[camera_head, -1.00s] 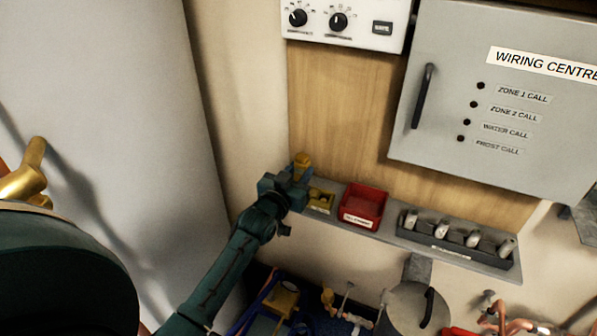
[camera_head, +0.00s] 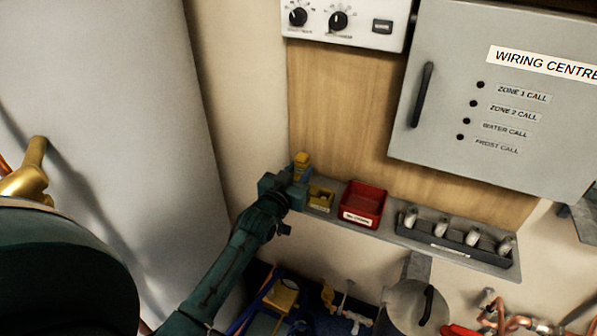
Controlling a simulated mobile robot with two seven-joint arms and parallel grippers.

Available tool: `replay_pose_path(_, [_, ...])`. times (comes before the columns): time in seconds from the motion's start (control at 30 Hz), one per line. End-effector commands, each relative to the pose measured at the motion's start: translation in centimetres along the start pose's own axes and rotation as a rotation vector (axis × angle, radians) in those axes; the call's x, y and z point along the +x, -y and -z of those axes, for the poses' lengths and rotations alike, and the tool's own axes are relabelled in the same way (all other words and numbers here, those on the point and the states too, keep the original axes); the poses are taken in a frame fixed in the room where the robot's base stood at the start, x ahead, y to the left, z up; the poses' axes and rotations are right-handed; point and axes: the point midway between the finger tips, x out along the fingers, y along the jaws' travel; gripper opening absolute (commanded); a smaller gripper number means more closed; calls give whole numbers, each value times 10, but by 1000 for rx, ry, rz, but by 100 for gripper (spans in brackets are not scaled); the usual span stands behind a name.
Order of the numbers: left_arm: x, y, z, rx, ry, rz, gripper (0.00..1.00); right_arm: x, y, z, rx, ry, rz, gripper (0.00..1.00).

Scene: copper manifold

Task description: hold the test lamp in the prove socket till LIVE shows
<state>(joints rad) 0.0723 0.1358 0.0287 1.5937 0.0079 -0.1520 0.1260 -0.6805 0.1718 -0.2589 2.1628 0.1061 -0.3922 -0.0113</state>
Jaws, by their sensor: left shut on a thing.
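My left gripper (camera_head: 297,178) is at the left end of the narrow grey shelf, its arm coming up from the lower left. It is shut on a yellow thing (camera_head: 302,160), most likely the test lamp, whose top stands up above the jaws. A small yellow block with a recess (camera_head: 321,198), which may be the prove socket, sits on the shelf just right of the gripper. The held lamp appears beside and above this block; its lower end is hidden by the gripper. I cannot read any LIVE sign. My right gripper is not in view.
The shelf (camera_head: 400,229) also bears a red tray (camera_head: 363,205) and a dark rack (camera_head: 455,242) with several pale cylinders. The grey wiring centre cabinet (camera_head: 440,150) hangs above. A grey pot-like vessel (camera_head: 405,308) and pipework (camera_head: 515,325) are below. The wooden board (camera_head: 340,110) is bare.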

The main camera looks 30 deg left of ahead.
Motion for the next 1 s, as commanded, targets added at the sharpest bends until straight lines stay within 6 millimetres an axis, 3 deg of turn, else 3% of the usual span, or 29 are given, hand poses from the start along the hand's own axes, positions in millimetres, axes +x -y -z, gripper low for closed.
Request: replay_pose_path(1.0, [1,0,-19,0,-1,0,5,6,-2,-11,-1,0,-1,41])
